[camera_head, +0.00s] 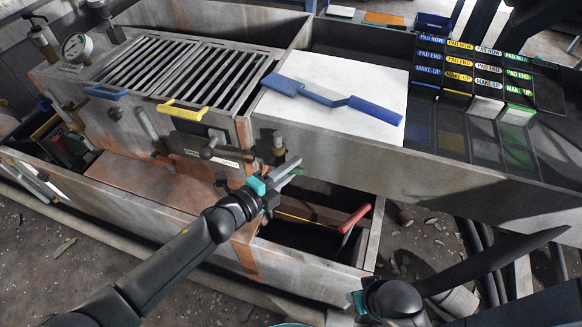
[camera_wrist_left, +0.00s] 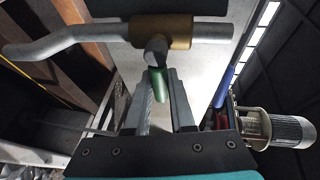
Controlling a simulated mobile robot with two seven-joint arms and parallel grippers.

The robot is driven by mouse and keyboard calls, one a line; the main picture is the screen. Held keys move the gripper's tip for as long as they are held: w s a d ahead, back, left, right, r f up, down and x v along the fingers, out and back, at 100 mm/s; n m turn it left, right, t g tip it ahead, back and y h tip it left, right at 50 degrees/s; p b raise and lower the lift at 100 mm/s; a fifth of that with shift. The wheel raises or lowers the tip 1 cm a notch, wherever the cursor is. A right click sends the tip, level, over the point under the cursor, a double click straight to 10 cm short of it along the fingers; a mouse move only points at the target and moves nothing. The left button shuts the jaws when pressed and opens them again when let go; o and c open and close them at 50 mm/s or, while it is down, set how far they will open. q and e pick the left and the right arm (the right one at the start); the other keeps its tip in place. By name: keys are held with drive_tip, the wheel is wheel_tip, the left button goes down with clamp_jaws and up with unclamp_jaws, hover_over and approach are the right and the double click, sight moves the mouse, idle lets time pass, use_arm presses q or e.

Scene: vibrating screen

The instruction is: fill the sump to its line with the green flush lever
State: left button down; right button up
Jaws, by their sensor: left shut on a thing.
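My left gripper (camera_head: 285,172) reaches in over the front of the trough, beside the open box at its lower right. In the left wrist view its two grey fingers (camera_wrist_left: 160,105) are shut on the green lever (camera_wrist_left: 158,84), which hangs from a brass valve body (camera_wrist_left: 172,32) with a grey bent pipe. In the head view the gripper hides the lever. The open box, seemingly the sump (camera_head: 310,277), has a yellow line (camera_head: 293,217) on its inner wall; its inside is dark and its level cannot be told. My right arm's dark end (camera_head: 390,300) is at lower right; its fingers are unclear.
A red handle (camera_head: 354,218) stands up in the box. Behind are a barred screen (camera_head: 190,72) with yellow (camera_head: 182,112) and blue handles, and a white board (camera_head: 335,95) bearing a blue paddle (camera_head: 325,97). Labelled pads (camera_head: 460,75) fill the right tray. A motor (camera_wrist_left: 285,130) shows near my left wrist.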

idle(0.9)
use_arm(q)
drive_tip(key=shift+r+n+h, duration=0.15)
drive_tip(key=shift+n+h, duration=0.15)
drive_tip(key=shift+n, duration=0.1)
drive_tip(key=shift+a+r+n+t+h+b, duration=0.1)
drive_tip(key=shift+r+n+t+h+b, duration=0.25)
drive_tip(key=shift+n, duration=0.45)
drive_tip(key=shift+w+a+r+n+t+h+b, duration=0.15)
drive_tip(key=shift+r+n+t+h+b, duration=0.15)
drive_tip(key=shift+n, duration=0.6)
drive_tip(key=shift+a+r+n+t+h+b, duration=0.15)
drive_tip(key=shift+r+n+t+h, duration=0.2)
drive_tip(key=shift+n, duration=0.55)
use_arm(e)
drive_tip(key=shift+w+r, duration=0.25)
drive_tip(key=shift+r, duration=0.55)
drive_tip(key=shift+w+r, duration=0.2)
drive_tip(key=shift+r, duration=0.6)
use_arm(q)
drive_tip(key=shift+r, duration=0.1)
drive_tip(key=c, duration=0.8)
unclamp_jaws()
drive_tip(key=shift+o, duration=0.2)
use_arm(e)
drive_tip(key=shift+w+a, duration=0.1)
drive_tip(key=shift+w, duration=0.05)
drive_tip(key=shift+r+t, duration=0.1)
drive_tip(key=shift+t, duration=0.2)
